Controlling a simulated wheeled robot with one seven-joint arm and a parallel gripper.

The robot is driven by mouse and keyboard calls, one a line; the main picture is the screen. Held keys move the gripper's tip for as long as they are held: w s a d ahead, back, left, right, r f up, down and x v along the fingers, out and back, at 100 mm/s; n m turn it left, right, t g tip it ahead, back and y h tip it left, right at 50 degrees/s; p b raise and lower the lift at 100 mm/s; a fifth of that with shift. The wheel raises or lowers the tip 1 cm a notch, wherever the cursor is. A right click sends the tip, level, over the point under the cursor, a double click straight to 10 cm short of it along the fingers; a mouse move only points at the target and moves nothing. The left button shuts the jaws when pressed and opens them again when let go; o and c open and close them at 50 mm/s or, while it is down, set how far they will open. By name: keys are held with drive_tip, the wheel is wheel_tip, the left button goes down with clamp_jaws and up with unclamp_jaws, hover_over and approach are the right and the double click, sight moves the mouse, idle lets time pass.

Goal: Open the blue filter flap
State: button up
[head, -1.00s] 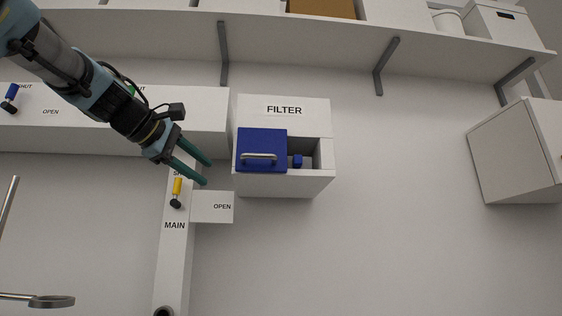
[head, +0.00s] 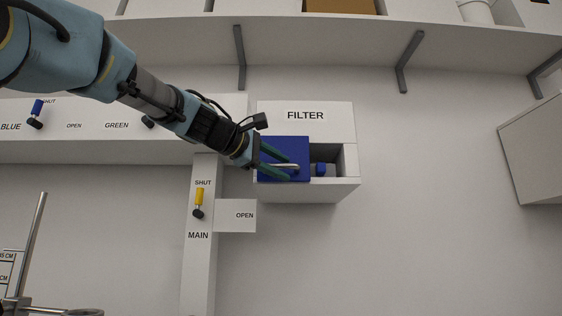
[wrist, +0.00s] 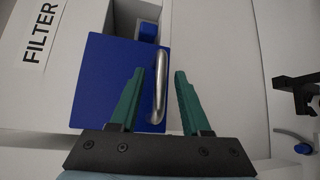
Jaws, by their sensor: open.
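The blue filter flap (head: 302,148) covers the left part of the opening in the white FILTER box (head: 330,120). It also shows in the wrist view (wrist: 105,80). A silver bar handle (wrist: 158,85) runs across the flap. My gripper (head: 290,168) is at the flap, with its green fingers one above and one below the handle in the head view. In the wrist view my gripper (wrist: 168,75) is open, and the handle lies between the two fingers. I cannot tell whether either finger touches it. A small blue block (head: 321,169) shows in the uncovered right part of the opening.
The MAIN lever (head: 199,197) is yellow and stands below left of the box, with an OPEN plate (head: 236,215) beside it. A white ledge with the BLUE lever (head: 37,108) lies at left. A shelf (head: 330,40) runs above.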

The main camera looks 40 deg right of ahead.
drive_tip(key=shift+d, duration=0.15)
clamp_jaws()
idle(0.4)
drive_tip(key=shift+f, duration=0.1)
idle(0.9)
